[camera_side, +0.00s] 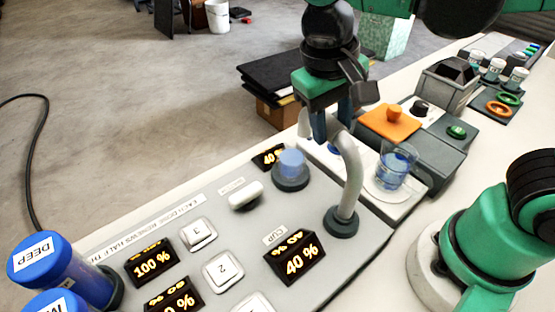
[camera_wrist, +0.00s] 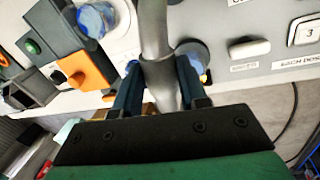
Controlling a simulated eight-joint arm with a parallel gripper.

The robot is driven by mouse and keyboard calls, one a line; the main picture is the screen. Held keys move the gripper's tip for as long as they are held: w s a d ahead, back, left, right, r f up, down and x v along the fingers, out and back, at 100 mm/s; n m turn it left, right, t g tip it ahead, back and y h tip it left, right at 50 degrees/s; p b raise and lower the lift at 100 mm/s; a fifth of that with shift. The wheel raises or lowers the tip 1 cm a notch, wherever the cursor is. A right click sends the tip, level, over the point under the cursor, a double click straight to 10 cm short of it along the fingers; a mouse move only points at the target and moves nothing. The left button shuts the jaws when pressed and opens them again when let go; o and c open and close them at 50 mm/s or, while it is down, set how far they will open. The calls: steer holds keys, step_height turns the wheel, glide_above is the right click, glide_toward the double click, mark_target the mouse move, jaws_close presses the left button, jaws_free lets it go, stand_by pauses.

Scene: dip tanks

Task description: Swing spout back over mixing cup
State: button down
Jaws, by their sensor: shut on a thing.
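The spout (camera_side: 351,175) is a grey curved pipe rising from a dark round base on the control panel. My gripper (camera_side: 331,128) is shut on the spout near its upper, bent end. In the wrist view both fingers of my gripper (camera_wrist: 160,88) press on the pipe from either side, and the spout (camera_wrist: 155,35) runs up between them. A clear glass cup (camera_side: 394,168) with blue liquid stands on a white pad right of the spout; it also shows in the wrist view (camera_wrist: 96,20).
A blue round piece in a dark ring (camera_side: 291,168) sits left of the spout. The panel carries a CUP display (camera_side: 295,260) reading 40 % and several white buttons. An orange block with a knob (camera_side: 392,122) is behind the glass cup. Blue-capped DEEP bottle (camera_side: 60,268) stands front left.

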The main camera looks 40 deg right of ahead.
steer(key=shift+a+n, duration=0.55)
steer(key=shift+n, duration=0.55)
steer(key=shift+a, duration=0.1)
steer(key=shift+c, duration=2.4)
jaws_free()
steer(key=shift+r, duration=0.1)
steer(key=shift+a+r, duration=0.25)
steer(key=shift+r, duration=1.1)
steer(key=shift+a+r, duration=0.25)
steer(key=shift+r, duration=1.05)
steer(key=shift+w+t, duration=0.1)
steer(key=shift+t, duration=0.2)
steer(key=w+d+f+t, duration=0.1)
steer(key=w+d+f+t+y, duration=0.1)
steer(key=d, duration=0.1)
steer(key=w+d+f+m+t, duration=0.1)
steer(key=w, duration=0.1)
steer(key=shift+d+f+y, duration=0.1)
steer(key=shift+d+y, duration=0.1)
steer(key=shift+y, duration=0.1)
steer(key=d+f+n+t, duration=0.1)
steer(key=d+f+t, duration=0.3)
steer(key=d, duration=0.1)
steer(key=shift+s+f+y, duration=0.3)
steer(key=shift+s, duration=0.1)
